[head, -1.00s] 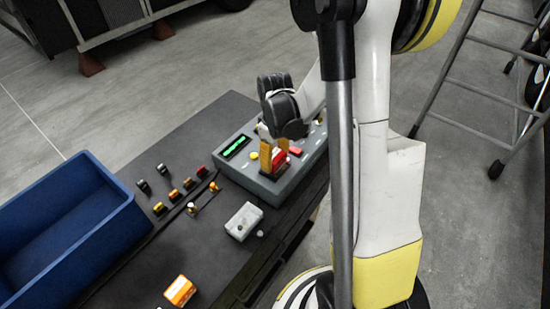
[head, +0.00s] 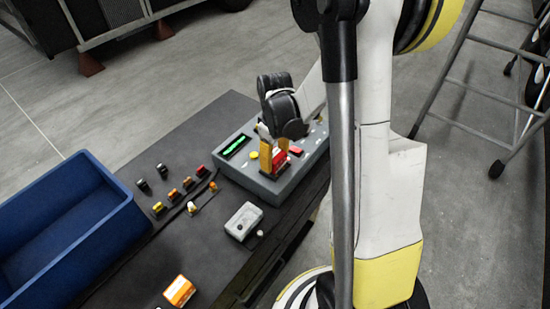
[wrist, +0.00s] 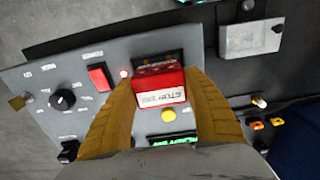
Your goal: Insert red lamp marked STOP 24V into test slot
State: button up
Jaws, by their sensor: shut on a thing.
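My gripper (head: 273,158) is shut on the red lamp (head: 280,161) over the grey test box (head: 285,187). In the wrist view the lamp (wrist: 158,84) sits between the two yellow fingers of my gripper (wrist: 160,100). Its white label faces the camera, with the print upside down and only partly readable. The lamp is at a dark rectangular slot (wrist: 160,57) in the panel, which it partly covers. I cannot tell how deep it sits in the slot.
The panel has a red rocker (wrist: 102,77), a black knob (wrist: 62,99), a yellow button (wrist: 168,115) and a green display (head: 236,146). Several small lamps (head: 175,195) lie on the dark bench left of the box. A blue bin (head: 118,225) and a light grey box (head: 244,221) stand nearby.

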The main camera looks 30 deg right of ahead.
jog(key=shift+f+b, duration=0.4)
jog(key=shift+r, duration=0.1)
dwell(0.4)
jog(key=shift+r, duration=0.35)
dwell(1.3)
jog(key=shift+f+b, duration=0.6)
jog(key=shift+f, duration=0.05)
jog(key=o, duration=1)
jog(key=shift+c, duration=0.2)
